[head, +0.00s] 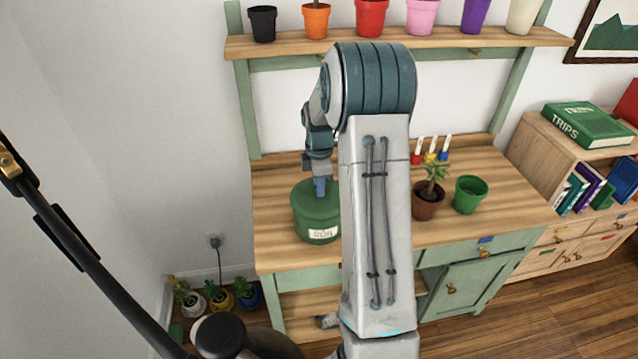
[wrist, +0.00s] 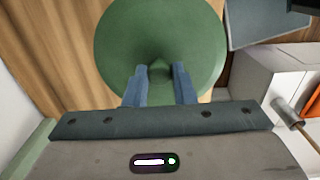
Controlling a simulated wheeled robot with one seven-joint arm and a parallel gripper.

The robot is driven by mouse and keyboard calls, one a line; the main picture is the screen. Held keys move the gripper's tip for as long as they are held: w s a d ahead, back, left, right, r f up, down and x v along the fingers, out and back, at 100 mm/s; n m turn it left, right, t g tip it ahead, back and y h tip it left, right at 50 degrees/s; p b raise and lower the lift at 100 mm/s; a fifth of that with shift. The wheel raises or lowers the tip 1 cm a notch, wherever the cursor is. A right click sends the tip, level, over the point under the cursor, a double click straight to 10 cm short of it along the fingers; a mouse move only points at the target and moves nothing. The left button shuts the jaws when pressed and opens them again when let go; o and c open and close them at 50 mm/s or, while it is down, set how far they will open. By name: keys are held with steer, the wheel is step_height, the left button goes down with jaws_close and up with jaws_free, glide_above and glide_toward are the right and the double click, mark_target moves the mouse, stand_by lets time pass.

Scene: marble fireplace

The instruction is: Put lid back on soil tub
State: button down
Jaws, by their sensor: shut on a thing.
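The green soil tub (head: 318,226) with a pale label stands on the left part of the wooden bench top. Its green round lid (head: 310,190) sits at the top of the tub in the head view. In the wrist view the lid (wrist: 160,35) fills the upper middle, with a small knob between my fingers. My gripper (head: 320,188) is above the tub, pointing down. In the wrist view my gripper (wrist: 160,75) is shut on the lid's knob. My arm hides the tub's right side. I cannot tell whether the lid is fully seated on the rim.
A brown pot with a plant (head: 428,204) and an empty green pot (head: 470,194) stand right of my arm on the bench (head: 510,212). Several coloured pots line the shelf (head: 440,40) above. A grey tray-like thing (wrist: 265,22) lies beside the tub.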

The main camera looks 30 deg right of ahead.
stand_by(0.3)
steer(key=c, duration=0.7)
jaws_free()
steer(key=shift+o, duration=0.2)
steer(key=shift+r, duration=0.1)
steer(key=shift+r+p, duration=2.4)
steer(key=shift+r, duration=1)
steer(key=shift+c, duration=0.2)
jaws_close()
steer(key=shift+f, duration=0.2)
